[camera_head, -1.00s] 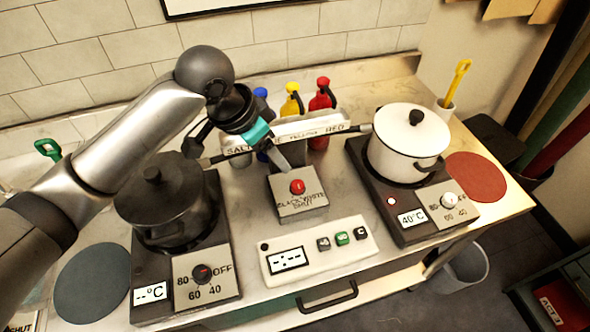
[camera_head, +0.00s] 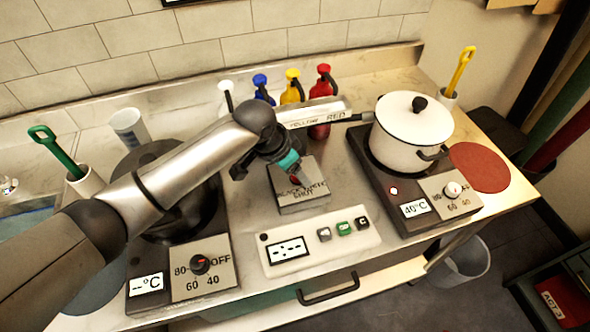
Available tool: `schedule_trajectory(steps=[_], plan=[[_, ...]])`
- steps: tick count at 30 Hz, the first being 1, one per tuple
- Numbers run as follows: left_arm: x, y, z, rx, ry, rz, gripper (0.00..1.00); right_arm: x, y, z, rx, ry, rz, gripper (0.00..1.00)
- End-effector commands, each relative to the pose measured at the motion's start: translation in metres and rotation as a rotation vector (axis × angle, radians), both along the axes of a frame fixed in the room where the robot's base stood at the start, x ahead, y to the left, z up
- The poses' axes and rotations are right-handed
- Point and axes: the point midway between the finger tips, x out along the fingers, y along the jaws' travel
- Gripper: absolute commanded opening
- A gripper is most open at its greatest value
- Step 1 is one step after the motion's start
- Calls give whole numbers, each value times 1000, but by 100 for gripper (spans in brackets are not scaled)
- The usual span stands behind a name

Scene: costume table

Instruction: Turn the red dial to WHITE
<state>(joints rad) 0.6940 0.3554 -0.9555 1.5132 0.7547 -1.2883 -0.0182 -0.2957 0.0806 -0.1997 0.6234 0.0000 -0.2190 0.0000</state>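The red dial (camera_head: 295,181) sits on top of a small metal box (camera_head: 303,203) in the middle of the counter. The box's front label reads BLACK, WHITE and SHUT, partly covered now. My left gripper (camera_head: 294,177) points down at the dial from above and behind, with its fingertips at or just over it. It hides most of the dial, so the pointer direction and any contact cannot be made out. Whether the fingers are open or shut on it is too small to tell. My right gripper is not in view.
A white pot (camera_head: 411,135) stands on the right hotplate, which reads 40°C. A dark pot (camera_head: 190,215) on the left hotplate is partly behind my arm. Several coloured bottles and a labelled rail (camera_head: 312,112) stand behind the box. A button panel (camera_head: 318,247) lies in front.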

Motion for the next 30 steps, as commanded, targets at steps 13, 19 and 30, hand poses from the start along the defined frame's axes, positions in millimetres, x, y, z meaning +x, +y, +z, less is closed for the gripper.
schedule_trajectory(steps=[13,19,30], plan=[[0,0,0,-1,-1,0,44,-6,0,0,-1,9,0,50],[0,0,0,-1,-1,0,22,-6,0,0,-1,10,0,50],[0,0,0,-1,-1,0,0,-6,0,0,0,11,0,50]])
